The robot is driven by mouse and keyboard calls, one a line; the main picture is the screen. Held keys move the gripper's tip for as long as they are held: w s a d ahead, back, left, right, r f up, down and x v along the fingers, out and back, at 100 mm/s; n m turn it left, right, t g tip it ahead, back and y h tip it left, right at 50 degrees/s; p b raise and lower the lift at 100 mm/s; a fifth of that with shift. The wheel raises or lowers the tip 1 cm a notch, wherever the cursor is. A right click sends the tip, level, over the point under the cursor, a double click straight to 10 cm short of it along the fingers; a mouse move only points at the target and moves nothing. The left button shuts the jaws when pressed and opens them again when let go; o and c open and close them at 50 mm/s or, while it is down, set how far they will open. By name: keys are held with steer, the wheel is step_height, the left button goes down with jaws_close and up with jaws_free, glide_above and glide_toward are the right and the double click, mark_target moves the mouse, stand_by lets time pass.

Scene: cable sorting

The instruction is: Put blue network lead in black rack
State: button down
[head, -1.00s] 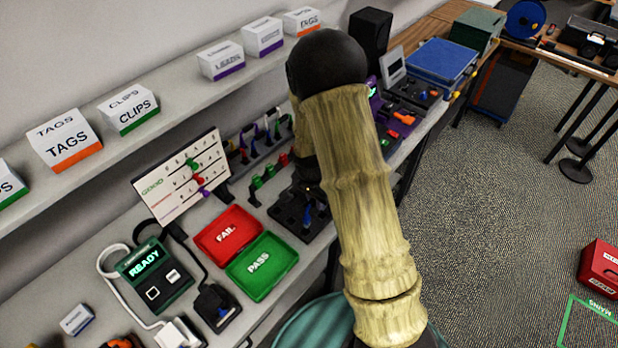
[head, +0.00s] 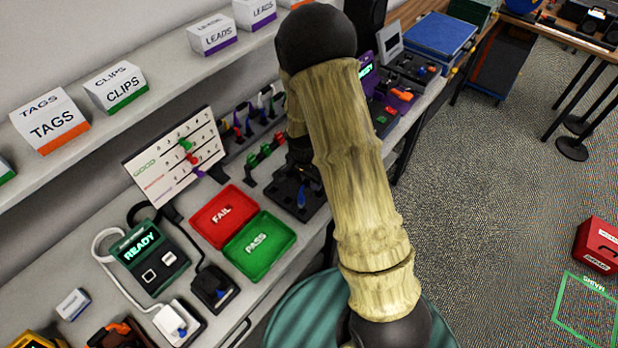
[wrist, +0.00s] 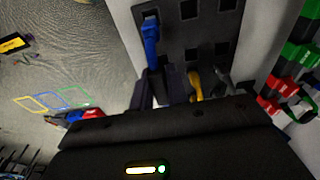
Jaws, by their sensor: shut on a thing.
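The black rack (head: 286,187) lies on the bench just right of the red and green trays, partly hidden by my arm. In the wrist view the black rack (wrist: 207,58) shows as a dark plate with square holes. The blue network lead (wrist: 151,42) stretches across the rack's left side in the wrist view. Its near end is between my gripper's dark fingers (wrist: 154,80), which are shut on it. The blue lead (head: 302,198) is a small blue piece over the rack in the head view. Whether its far end sits in a hole or only above it, I cannot tell.
A yellow piece (wrist: 195,84) is close beside my fingers. The red FAIL tray (head: 223,216) and green PASS tray (head: 259,244) are left of the rack. Red and green clips (head: 265,155) stand behind it. The READY tester (head: 149,257) is farther left.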

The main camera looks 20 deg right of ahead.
steer(key=shift+d+f+b, duration=0.25)
steer(key=shift+f+b, duration=0.4)
steer(key=shift+f, duration=0.8)
steer(key=shift+f+b, duration=0.85)
steer(key=shift+b, duration=0.05)
stand_by(1.4)
steer(key=c, duration=1.3)
jaws_free()
steer(key=shift+o, duration=0.5)
steer(key=o, duration=0.5)
